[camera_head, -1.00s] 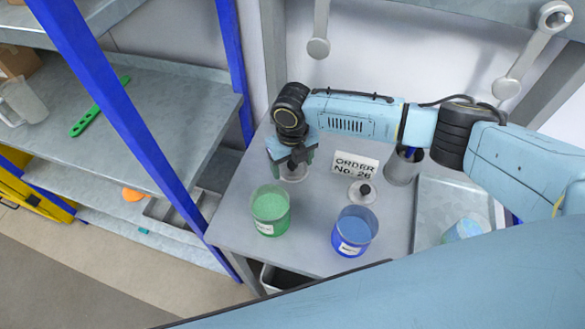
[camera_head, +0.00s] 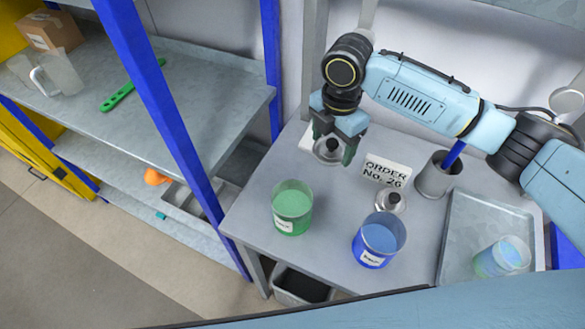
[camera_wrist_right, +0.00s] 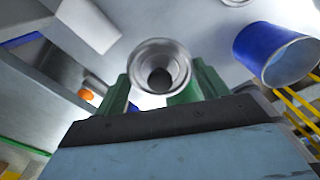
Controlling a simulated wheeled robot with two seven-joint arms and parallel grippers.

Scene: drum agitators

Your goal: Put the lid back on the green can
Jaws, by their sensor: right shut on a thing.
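The green can (camera_head: 292,208) stands open on the grey table, with green contents. My right gripper (camera_head: 336,140) is shut on a round grey lid with a black knob (camera_head: 328,155), and holds it above the table behind the green can. In the right wrist view the lid (camera_wrist_right: 160,64) shows between the green fingers of my right gripper (camera_wrist_right: 160,88). The lid is apart from the can. My left gripper is not in view.
An open blue can (camera_head: 379,240) stands right of the green can, with a second lid (camera_head: 390,201) behind it. An order sign (camera_head: 387,170), a grey cup (camera_head: 436,178) and a tray (camera_head: 455,225) holding a blue-green can (camera_head: 502,257) are on the right. A blue shelf post (camera_head: 170,110) rises left.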

